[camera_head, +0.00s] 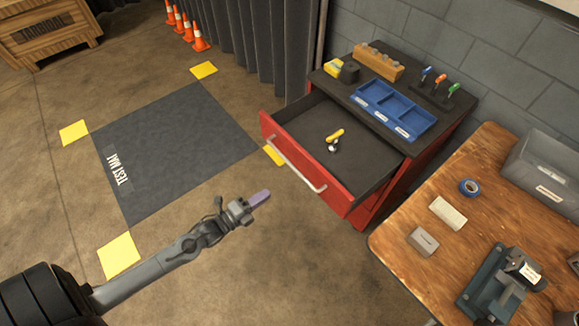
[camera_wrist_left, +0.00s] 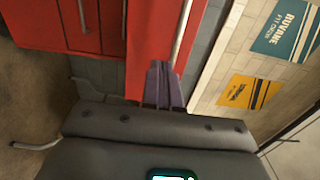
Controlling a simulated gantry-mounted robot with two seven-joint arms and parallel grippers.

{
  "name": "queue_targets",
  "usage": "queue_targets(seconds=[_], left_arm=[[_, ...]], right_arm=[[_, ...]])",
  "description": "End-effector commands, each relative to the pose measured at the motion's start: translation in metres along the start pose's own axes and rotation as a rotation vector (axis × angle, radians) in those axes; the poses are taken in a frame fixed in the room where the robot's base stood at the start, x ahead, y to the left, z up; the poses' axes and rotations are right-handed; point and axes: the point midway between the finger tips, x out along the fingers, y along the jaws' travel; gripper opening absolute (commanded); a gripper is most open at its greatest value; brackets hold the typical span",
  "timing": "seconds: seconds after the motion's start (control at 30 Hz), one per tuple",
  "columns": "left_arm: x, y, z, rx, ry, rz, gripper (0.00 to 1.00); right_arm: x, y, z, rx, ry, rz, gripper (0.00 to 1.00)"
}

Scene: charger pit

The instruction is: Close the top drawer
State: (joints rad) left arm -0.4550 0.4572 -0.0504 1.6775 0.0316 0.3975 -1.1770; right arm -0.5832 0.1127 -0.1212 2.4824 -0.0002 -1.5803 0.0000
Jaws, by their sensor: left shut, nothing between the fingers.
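The red cabinet's top drawer (camera_head: 345,155) is pulled out, with its red front and silver handle (camera_head: 297,165) facing the open floor. A small yellow and black item (camera_head: 334,139) lies inside it. My left gripper (camera_head: 260,198) is shut and empty, to the left of and apart from the drawer front in the head view. In the left wrist view the shut purple fingers (camera_wrist_left: 164,85) point towards the red drawer front (camera_wrist_left: 155,40), with the silver handle (camera_wrist_left: 184,25) beside it. My right gripper is out of view.
A blue tray (camera_head: 395,110), a wooden block (camera_head: 378,61) and screwdrivers (camera_head: 440,82) stand on the cabinet top. A wooden workbench (camera_head: 400,247) with tools is to the right. A dark floor mat (camera_head: 175,140) and open floor lie left.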

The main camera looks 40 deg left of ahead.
Motion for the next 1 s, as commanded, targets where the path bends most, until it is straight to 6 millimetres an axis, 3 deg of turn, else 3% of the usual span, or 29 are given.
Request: queue_targets(seconds=[0.27,0.8,1.0], left_arm=[[0.026,-0.003,0.000,-0.001,0.000,-0.006,0.00],[0.118,-0.003,0.000,-0.002,0.000,-0.005,0.00],[0.135,-0.003,-0.001,-0.002,0.000,-0.002,0.00]], right_arm=[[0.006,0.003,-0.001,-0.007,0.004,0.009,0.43],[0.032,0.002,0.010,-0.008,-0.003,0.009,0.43],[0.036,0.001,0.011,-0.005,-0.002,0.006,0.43]])
